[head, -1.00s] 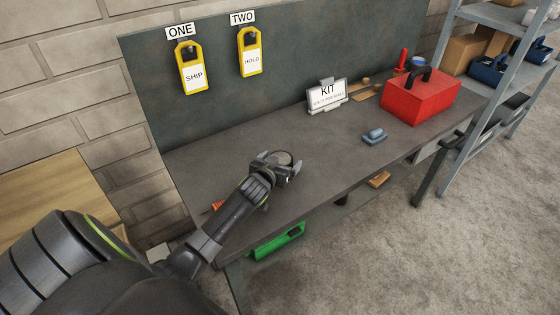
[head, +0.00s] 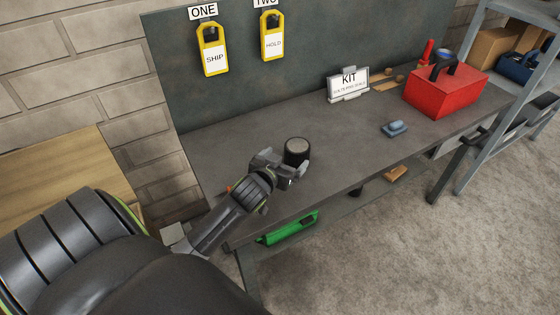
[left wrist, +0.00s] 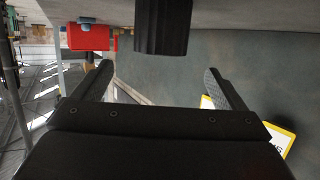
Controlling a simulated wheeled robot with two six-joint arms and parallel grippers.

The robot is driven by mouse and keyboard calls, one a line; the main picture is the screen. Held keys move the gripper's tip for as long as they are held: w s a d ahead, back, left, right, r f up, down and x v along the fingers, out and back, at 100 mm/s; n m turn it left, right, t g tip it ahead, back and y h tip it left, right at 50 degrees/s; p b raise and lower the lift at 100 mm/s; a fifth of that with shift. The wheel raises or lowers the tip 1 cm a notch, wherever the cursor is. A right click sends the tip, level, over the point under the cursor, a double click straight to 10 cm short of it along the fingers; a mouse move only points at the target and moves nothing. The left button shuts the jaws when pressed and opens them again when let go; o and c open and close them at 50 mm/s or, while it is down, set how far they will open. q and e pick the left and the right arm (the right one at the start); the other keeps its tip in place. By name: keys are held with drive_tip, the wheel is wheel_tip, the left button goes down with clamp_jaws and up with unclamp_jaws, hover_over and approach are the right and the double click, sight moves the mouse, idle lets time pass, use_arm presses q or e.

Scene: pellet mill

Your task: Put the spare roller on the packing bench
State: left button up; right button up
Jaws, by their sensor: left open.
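The spare roller (head: 297,149), a dark ribbed cylinder with a grey top face, stands upright on the packing bench (head: 235,139). My left gripper (head: 284,163) is open and empty, just on the near side of the roller. In the left wrist view, which is upside down, the roller (left wrist: 162,27) stands beyond the two spread fingers (left wrist: 158,70), with a visible gap between. My right gripper is not in view.
A red toolbox (head: 446,94), a KIT sign (head: 348,86) and a small blue object (head: 394,128) are on the bench further right. The bench middle is clear.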

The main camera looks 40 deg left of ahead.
use_arm(q)
drive_tip(key=shift+v, duration=1.5)
drive_tip(key=shift+f, duration=0.1)
